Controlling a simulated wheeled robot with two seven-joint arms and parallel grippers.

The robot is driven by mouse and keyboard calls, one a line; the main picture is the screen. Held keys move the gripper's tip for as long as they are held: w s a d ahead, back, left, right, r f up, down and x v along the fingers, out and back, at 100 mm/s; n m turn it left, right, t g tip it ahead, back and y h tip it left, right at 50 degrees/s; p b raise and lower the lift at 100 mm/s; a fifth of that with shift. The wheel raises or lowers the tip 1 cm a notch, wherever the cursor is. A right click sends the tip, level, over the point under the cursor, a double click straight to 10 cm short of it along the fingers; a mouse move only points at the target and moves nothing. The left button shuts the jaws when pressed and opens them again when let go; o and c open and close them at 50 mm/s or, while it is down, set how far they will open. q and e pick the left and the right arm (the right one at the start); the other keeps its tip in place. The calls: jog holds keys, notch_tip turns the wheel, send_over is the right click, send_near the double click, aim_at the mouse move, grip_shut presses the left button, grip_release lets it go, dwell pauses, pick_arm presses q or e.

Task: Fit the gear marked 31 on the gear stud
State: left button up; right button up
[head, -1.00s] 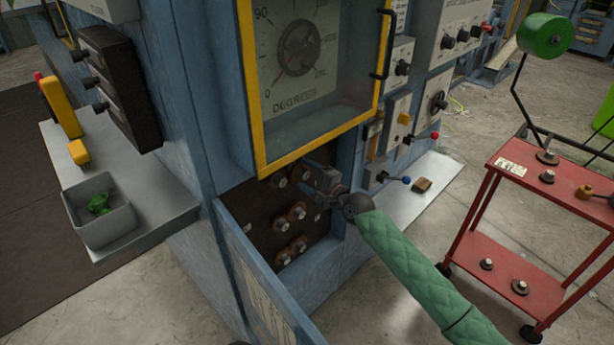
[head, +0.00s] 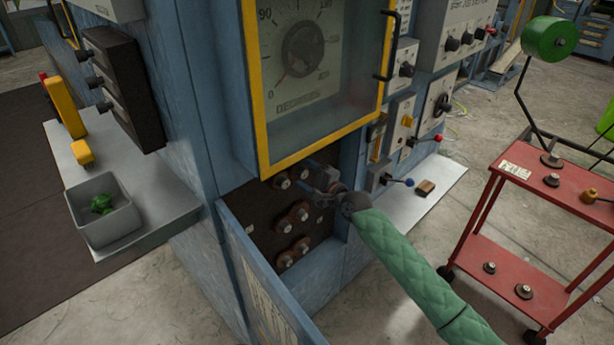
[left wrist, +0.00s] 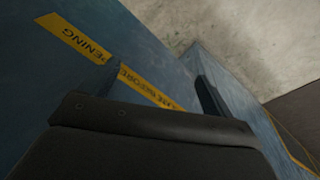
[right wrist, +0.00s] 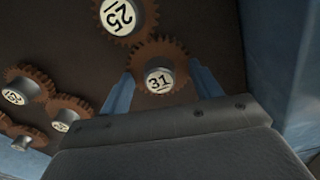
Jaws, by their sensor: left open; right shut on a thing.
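The gear marked 31 (right wrist: 158,80) is a brown toothed gear with a pale numbered hub, in the right wrist view. My right gripper (right wrist: 162,88) is shut on it, one blue finger at each side. In the head view my right gripper (head: 322,178) reaches into the open gear compartment (head: 262,215). My left gripper (left wrist: 162,88) is open and empty in the left wrist view.
Several other gears (head: 300,211) are mounted on the dark panel. The open blue door (head: 238,262) stands at the compartment's front left, and the yellow-framed dial window (head: 320,140) hangs above. A red cart (head: 530,178) with loose gears stands at right.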

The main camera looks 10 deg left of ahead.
pick_arm(q)
jog(key=shift+w, duration=0.15)
pick_arm(e)
jog(key=shift+w+a, duration=0.15)
jog(key=o, duration=1.1)
jog(key=shift+c, duration=0.2)
jog(key=shift+o, duration=0.4)
jog(key=shift+f+b+v, duration=0.2)
jog(key=shift+b+v, duration=0.1)
jog(key=shift+v, duration=0.65)
jog(key=v, duration=0.4)
jog(key=shift+r+b, duration=0.1)
jog(key=shift+b, duration=0.3)
pick_arm(q)
jog(key=shift+s+d+r+h, duration=0.15)
jog(key=shift+s+d, duration=0.05)
jog(key=shift+d, duration=0.25)
jog(key=shift+s+d+r+h, duration=0.15)
jog(key=shift+d, duration=0.3)
pick_arm(e)
jog(key=shift+v, duration=0.95)
pick_arm(q)
jog(key=shift+a, duration=0.1)
